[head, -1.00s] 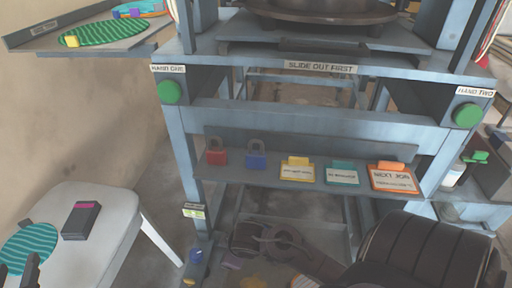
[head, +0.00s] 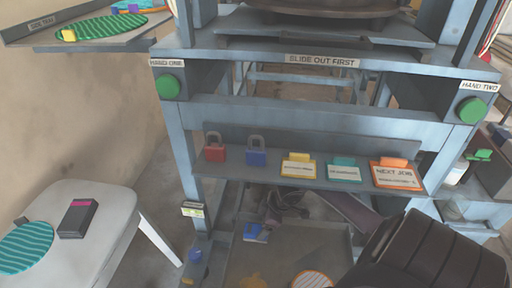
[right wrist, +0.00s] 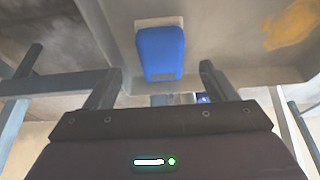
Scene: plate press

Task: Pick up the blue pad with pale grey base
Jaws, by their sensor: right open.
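The blue pad (head: 255,232) sits on the grey tray low under the press, left of centre in the head view. In the right wrist view the blue pad (right wrist: 160,52) is large, and its pale grey base (right wrist: 160,21) shows along its upper edge. My right gripper (right wrist: 158,82) is open and empty. The pad appears in line with the gap between its fingers, beyond the tips. In the head view my right gripper (head: 280,204) is dark and partly shadowed, just beyond the pad. My left gripper is out of view.
The grey tray (head: 338,240) has an orange smudge and an orange-striped disc (head: 312,280). A shelf above holds a red padlock (head: 214,152), a blue padlock (head: 256,155) and label cards. A white table (head: 110,225) with a teal striped disc (head: 26,247) stands left.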

